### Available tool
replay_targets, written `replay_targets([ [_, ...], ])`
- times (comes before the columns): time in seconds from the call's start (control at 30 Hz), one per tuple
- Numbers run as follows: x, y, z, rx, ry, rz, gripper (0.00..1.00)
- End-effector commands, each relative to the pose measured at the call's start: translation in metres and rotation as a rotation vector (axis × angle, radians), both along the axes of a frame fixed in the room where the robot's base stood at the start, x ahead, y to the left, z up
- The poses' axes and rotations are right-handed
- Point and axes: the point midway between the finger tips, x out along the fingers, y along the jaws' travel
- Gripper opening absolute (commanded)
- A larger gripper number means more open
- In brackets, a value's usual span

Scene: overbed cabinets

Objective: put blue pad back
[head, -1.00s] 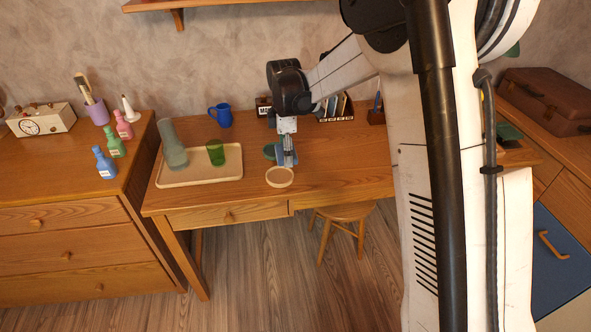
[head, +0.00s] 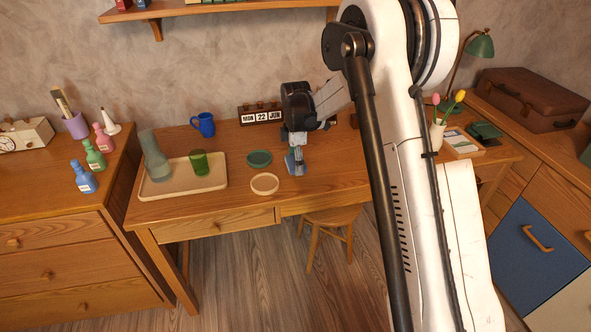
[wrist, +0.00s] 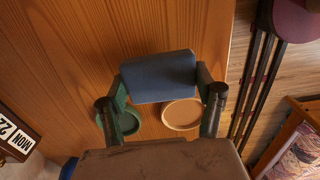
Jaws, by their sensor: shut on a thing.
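My gripper (wrist: 162,88) is shut on the blue pad (wrist: 158,76), one finger at each end of it. In the head view my gripper (head: 296,160) is over the desk (head: 335,180), with the pad (head: 290,163) hanging at its tip. It is to the right of a green round dish (head: 258,158) and a tan round dish (head: 265,183). In the wrist view the green dish (wrist: 128,122) and tan dish (wrist: 182,114) show below the pad, partly covered by the fingers. I cannot tell the pad's exact height above the desk.
A tray (head: 165,188) with a grey-green bottle (head: 153,155) and green cup (head: 199,163) is at the left. A blue mug (head: 204,124) and date calendar (head: 262,114) stand at the back. A stool (head: 330,222) is in front. The front right desk is clear.

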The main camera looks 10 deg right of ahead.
Motion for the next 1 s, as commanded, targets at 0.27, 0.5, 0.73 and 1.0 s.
replay_targets([
  [0.27, 0.000, 0.000, -0.034, 0.000, 0.000, 0.000, 0.37],
  [0.5, 0.000, 0.001, -0.034, 0.000, 0.000, 0.000, 0.37],
  [0.73, 0.000, 0.001, -0.037, 0.000, 0.000, 0.000, 0.76],
  [1.0, 0.000, 0.001, -0.037, 0.000, 0.000, 0.000, 0.85],
])
